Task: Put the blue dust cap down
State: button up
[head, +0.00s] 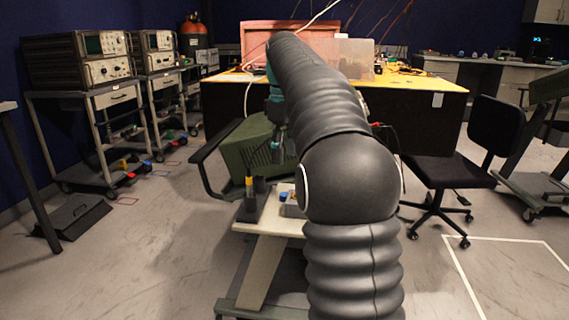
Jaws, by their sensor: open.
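A small blue item (284,196), which looks like the blue dust cap, sits on or at a small light-coloured box on the small table (258,227). It is too small to tell exactly what it rests on. My gripper (278,152), dark with teal parts above it, hangs pointing down beyond and above the blue item. It is open and looks empty. There is a visible gap between the gripper and the blue item. My arm hides the right part of the small table and whatever stands there.
A dark stand with a yellow-topped upright piece (249,187) stands at the table's left. A green case (243,150) and a black chair (462,160) are close by. A yellow-topped bench (425,83) stands behind. Instrument carts (110,98) stand left. Floor at front left is clear.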

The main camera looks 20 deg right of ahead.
jog(key=shift+r, duration=0.7)
jog(key=shift+a, duration=0.1)
